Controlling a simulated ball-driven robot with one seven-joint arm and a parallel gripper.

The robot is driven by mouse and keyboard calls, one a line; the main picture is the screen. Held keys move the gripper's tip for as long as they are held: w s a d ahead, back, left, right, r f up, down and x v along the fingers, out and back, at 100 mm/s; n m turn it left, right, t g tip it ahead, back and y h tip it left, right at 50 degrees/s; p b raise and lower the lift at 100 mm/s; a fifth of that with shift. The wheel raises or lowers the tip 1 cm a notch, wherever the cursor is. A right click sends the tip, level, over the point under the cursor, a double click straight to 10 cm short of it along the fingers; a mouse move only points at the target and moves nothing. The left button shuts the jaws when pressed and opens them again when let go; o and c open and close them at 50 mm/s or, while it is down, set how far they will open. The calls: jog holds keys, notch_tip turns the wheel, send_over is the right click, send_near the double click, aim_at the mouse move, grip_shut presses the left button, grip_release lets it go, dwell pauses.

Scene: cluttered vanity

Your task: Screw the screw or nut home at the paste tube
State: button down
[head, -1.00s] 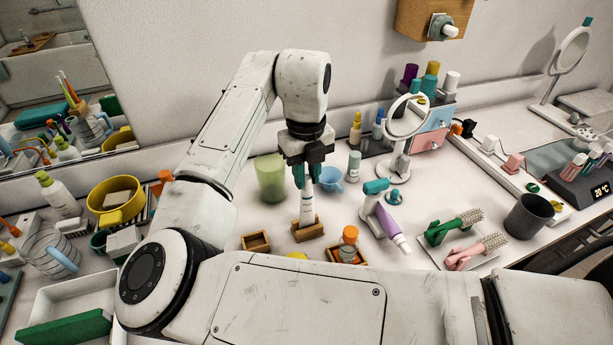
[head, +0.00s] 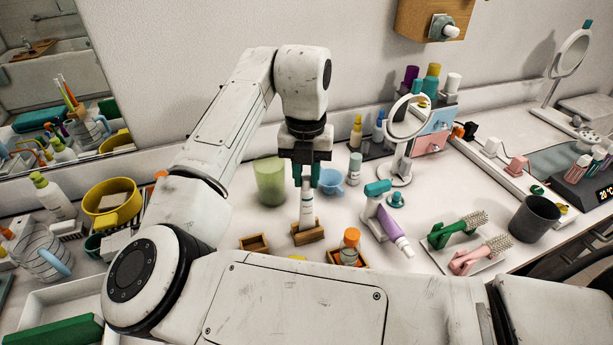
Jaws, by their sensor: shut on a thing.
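The paste tube (head: 307,213), slim and white with small dark marks, stands upright in a small wooden holder (head: 309,235) in the middle of the counter. My gripper (head: 307,180) points straight down over it, with teal fingers on either side of its top end. The fingers are shut on the cap at the top of the tube. The cap itself is mostly hidden between the fingers, so I cannot tell how far down on the thread it sits.
A green cup (head: 270,181) and a blue cup (head: 332,182) stand close behind the tube. An orange-capped jar (head: 350,243) sits in a wooden tray at the right front. A purple tube (head: 391,224) leans on a stand further right, near a round mirror (head: 405,118).

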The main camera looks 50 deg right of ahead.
jog(key=c, duration=0.5)
grip_release()
jog(key=shift+c, duration=0.2)
jog(key=shift+s+r, duration=0.1)
jog(key=shift+s, duration=0.05)
jog(key=shift+r+n+p, duration=0.15)
jog(key=shift+n+p, duration=0.75)
jog(key=shift+n, duration=0.2)
jog(key=n+p, duration=0.1)
jog(key=n, duration=0.1)
jog(key=shift+n, duration=0.3)
jog(key=shift+f+n+p, duration=0.2)
jog(key=shift+n+p, duration=0.1)
jog(key=shift+n, duration=0.4)
